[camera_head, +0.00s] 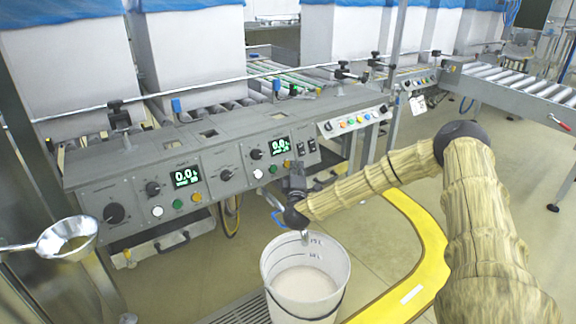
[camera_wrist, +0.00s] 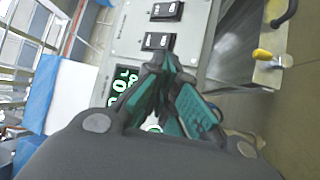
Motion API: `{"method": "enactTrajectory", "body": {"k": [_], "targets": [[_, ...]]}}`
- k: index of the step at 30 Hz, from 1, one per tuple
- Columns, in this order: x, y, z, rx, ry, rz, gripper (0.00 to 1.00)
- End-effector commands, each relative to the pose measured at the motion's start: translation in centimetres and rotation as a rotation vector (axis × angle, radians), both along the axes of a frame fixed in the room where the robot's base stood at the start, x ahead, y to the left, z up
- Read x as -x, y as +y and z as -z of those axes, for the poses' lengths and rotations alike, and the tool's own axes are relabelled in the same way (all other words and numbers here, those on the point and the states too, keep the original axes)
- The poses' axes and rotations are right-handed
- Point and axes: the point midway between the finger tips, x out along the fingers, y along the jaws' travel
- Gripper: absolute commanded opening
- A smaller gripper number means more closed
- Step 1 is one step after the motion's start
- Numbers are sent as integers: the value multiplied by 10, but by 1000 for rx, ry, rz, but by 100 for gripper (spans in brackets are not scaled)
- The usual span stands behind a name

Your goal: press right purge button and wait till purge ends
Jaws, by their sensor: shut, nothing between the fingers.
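The grey control console (camera_head: 130,172) has two panels with green-digit displays. The right display (camera_head: 280,146) reads about 0.0; below it are a white button (camera_head: 257,174) and a green button (camera_head: 272,169). Labels are too small to read, so I cannot tell which button is purge. My gripper (camera_head: 294,178) is shut and empty in front of the console, just right of the green button, covering the panel area there. In the wrist view my gripper's fingertips (camera_wrist: 168,58) meet near the display (camera_wrist: 122,84) and black rocker switches (camera_wrist: 158,41). Contact is unclear.
A white bucket (camera_head: 333,262) with pale contents stands below my gripper. The left panel has its own display (camera_head: 185,177) and white, green and orange buttons. A metal ladle (camera_head: 66,238) is at left. A yellow curved floor band (camera_head: 425,225) lies at right.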

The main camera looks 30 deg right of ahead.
Motion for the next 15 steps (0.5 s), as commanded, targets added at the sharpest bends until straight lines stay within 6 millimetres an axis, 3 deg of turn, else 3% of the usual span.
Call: {"method": "enactTrajectory", "body": {"k": [15], "targets": [[-6,1,0,1,1,-1,0]]}}
